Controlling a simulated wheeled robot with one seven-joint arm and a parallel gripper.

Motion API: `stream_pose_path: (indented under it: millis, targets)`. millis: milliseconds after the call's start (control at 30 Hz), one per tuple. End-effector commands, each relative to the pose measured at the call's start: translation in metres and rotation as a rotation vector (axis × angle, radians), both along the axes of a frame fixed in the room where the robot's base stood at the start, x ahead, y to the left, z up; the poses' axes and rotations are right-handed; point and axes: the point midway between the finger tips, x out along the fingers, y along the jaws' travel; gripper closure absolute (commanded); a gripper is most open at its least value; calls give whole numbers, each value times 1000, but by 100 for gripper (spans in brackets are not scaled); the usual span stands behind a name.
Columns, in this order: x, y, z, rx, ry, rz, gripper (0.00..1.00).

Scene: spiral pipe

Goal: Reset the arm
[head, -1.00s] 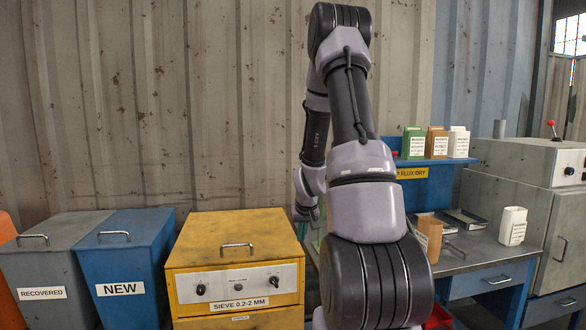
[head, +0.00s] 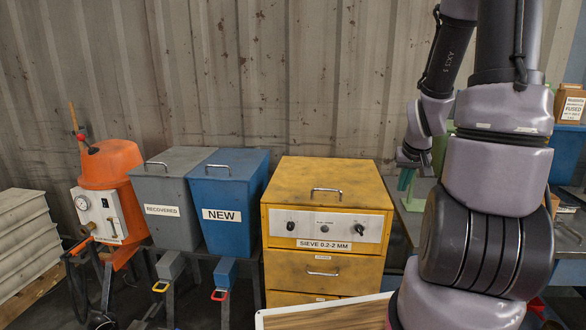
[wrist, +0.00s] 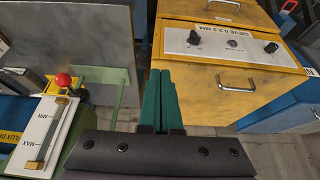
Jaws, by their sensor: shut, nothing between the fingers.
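My arm rises on the right side of the head view and bends down. My gripper (wrist: 160,98) shows in the wrist view with its two green fingers together, shut and empty. In the head view my gripper (head: 407,178) hangs right of the yellow sieve cabinet (head: 328,180), partly hidden by my arm. In the wrist view the sieve cabinet (wrist: 205,90) stands just beyond and to the right of the fingers, apart from them as far as I can tell.
A blue NEW bin (head: 224,190), a grey RECOVERED bin (head: 165,185) and an orange machine (head: 110,170) stand left of the cabinet. A workbench (head: 570,235) is at the right, partly hidden. A scale with a red knob (wrist: 62,80) is at left in the wrist view.

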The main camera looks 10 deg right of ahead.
Motion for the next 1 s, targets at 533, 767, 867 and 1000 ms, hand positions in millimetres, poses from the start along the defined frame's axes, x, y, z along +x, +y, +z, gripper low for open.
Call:
stream_pose_path:
  millis: [533,767,867,1000]
  targets:
    - [-62,125,184,159,-146,-4,100]
    - [-120,166,232,280,-180,4,100]
    - [-135,173,241,311,-184,8,100]
    - [-143,176,245,329,-183,8,100]
